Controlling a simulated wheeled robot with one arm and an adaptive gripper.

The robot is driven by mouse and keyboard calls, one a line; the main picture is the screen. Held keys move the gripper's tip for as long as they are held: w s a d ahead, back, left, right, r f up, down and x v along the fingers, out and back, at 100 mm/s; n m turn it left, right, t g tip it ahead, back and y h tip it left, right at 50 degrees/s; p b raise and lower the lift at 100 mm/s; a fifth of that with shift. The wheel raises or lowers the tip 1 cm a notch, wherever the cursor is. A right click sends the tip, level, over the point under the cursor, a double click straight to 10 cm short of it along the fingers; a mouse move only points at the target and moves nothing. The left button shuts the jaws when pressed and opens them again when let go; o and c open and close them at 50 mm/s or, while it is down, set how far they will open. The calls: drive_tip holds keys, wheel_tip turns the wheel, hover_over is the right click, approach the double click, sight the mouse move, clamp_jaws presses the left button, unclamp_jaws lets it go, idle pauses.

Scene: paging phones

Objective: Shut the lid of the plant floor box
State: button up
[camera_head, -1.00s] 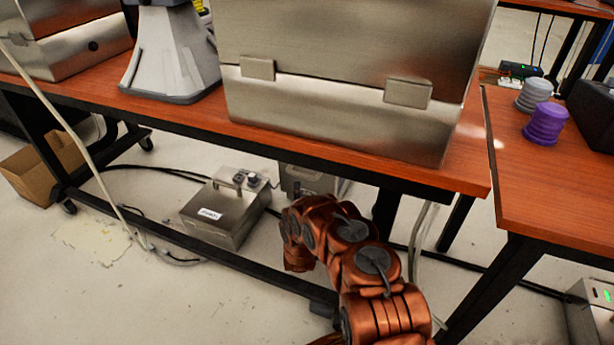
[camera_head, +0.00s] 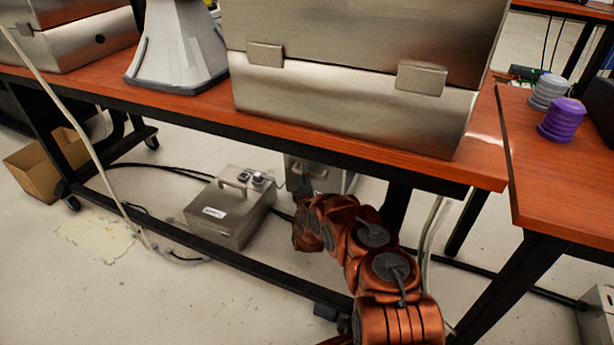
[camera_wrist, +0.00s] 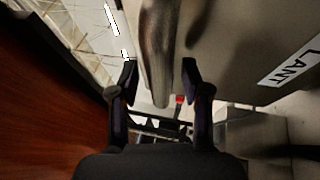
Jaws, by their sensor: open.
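In the wrist view a grey metal box (camera_wrist: 232,60) fills the upper right, with a white label reading "LANT" at the picture's edge. A thick rounded grey bar, like a handle (camera_wrist: 158,50), runs down between the fingers of my open gripper (camera_wrist: 160,82). I cannot tell whether they touch it. In the head view a grey metal box (camera_head: 232,222) with a top handle and an unreadable label stands on the floor under the table. A second grey box (camera_head: 296,172) stands behind, partly hidden by my arm. I cannot tell which box the wrist view shows.
The wooden table (camera_head: 340,150) with a large steel case (camera_head: 340,105) overhangs the floor boxes. Its black lower rail (camera_head: 270,278) crosses in front. Cables lie on the floor behind. A cardboard box (camera_head: 40,170) stands at left, and another table (camera_head: 565,200) at right.

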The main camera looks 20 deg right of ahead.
clamp_jaws()
idle(0.6)
